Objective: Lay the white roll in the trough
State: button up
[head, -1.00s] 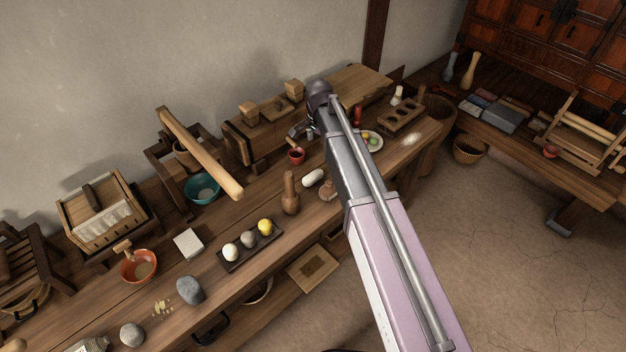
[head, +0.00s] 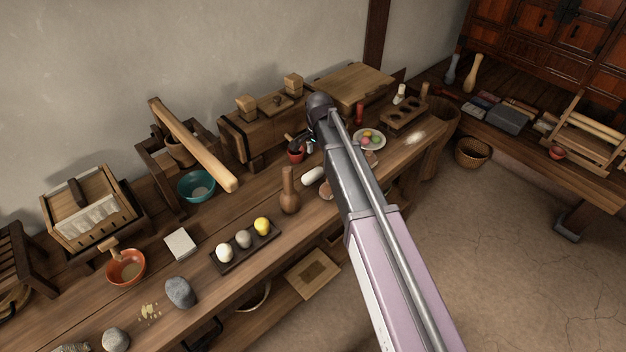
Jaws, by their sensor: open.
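The white roll (head: 313,176), a short rounded piece, lies on the long wooden bench (head: 205,265), right of a wooden pestle-like piece (head: 289,194) and close to my arm. My gripper (head: 305,144) is open, small and partly hidden behind my arm's end. It is over the back of the bench, by a small red cup (head: 295,156), beyond the roll and apart from it. I cannot tell surely which thing is the trough. A wooden block with hollows (head: 403,118) stands further right, and a long wooden box (head: 250,140) stands at the wall.
A dark tray (head: 231,264) with three balls lies in front. A teal bowl (head: 197,187) sits under a thick wooden beam (head: 192,145). A plate of coloured balls (head: 369,139) is right of my arm. The bench just before the tray is fairly clear.

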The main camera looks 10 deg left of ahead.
aim_at(319, 168)
jog(key=shift+f, duration=0.2)
dwell(0.3)
jog(key=shift+s+d+f+b, duration=0.1)
jog(key=shift+f+b, duration=2.45)
jog(key=shift+b, duration=0.1)
jog(key=c, duration=1.1)
jog(key=shift+r+p, duration=0.25)
jog(key=shift+p, duration=0.05)
notch_tip(319, 168, up, 10)
jog(key=p, duration=0.9)
jog(key=shift+f, duration=0.2)
